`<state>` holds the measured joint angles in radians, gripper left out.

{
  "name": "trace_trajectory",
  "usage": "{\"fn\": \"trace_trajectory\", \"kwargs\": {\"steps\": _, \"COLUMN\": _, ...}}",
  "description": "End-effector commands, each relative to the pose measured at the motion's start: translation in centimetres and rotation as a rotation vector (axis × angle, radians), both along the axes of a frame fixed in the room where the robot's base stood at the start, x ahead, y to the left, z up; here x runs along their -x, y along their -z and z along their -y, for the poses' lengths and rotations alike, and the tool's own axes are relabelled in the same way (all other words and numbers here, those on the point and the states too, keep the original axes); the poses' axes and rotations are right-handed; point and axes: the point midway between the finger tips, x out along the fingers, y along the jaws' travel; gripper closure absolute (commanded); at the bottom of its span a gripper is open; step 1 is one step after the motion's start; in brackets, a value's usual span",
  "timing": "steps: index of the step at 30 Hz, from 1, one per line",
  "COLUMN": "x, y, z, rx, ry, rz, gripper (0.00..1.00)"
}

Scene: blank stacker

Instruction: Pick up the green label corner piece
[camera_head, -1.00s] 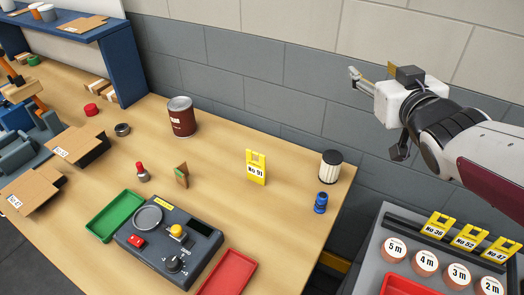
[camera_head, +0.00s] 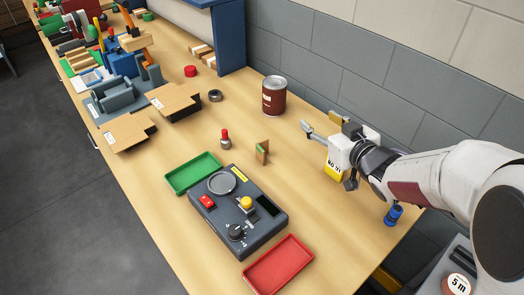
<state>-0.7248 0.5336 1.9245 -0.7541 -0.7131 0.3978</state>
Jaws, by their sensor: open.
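The corner piece (camera_head: 262,152) is a small brown angled bracket with a green label. It stands upright on the wooden table, behind the control box and right of a small red-topped item. My gripper (camera_head: 326,154) is to the right of it, apart from it, with its fingers spread and nothing between them.
The control box (camera_head: 235,208) sits in front, between a green tray (camera_head: 193,188) and a red tray (camera_head: 279,285). A brown can (camera_head: 274,96) stands behind the piece. A blue item (camera_head: 393,215) is near the table's right edge. Table around the piece is clear.

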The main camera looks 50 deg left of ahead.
Motion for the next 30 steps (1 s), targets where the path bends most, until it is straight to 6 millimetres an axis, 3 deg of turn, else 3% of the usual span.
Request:
{"fn": "trace_trajectory", "kwargs": {"steps": 1, "x": 1.3, "y": 1.7, "z": -1.3, "rx": 0.011, "ry": -0.031, "rz": -0.015, "gripper": 0.5}}
{"fn": "trace_trajectory", "kwargs": {"steps": 6, "x": 5.2, "y": 6.5, "z": -4.4, "rx": 0.046, "ry": -0.113, "rz": -0.056, "gripper": 0.5}}
{"fn": "trace_trajectory", "kwargs": {"steps": 12, "x": 8.4, "y": 9.8, "z": -6.2, "rx": 0.077, "ry": -0.169, "rz": -0.085, "gripper": 0.5}}
{"fn": "trace_trajectory", "kwargs": {"steps": 30, "x": 8.9, "y": 10.8, "z": -7.1, "rx": 0.084, "ry": -0.178, "rz": -0.091, "gripper": 0.5}}
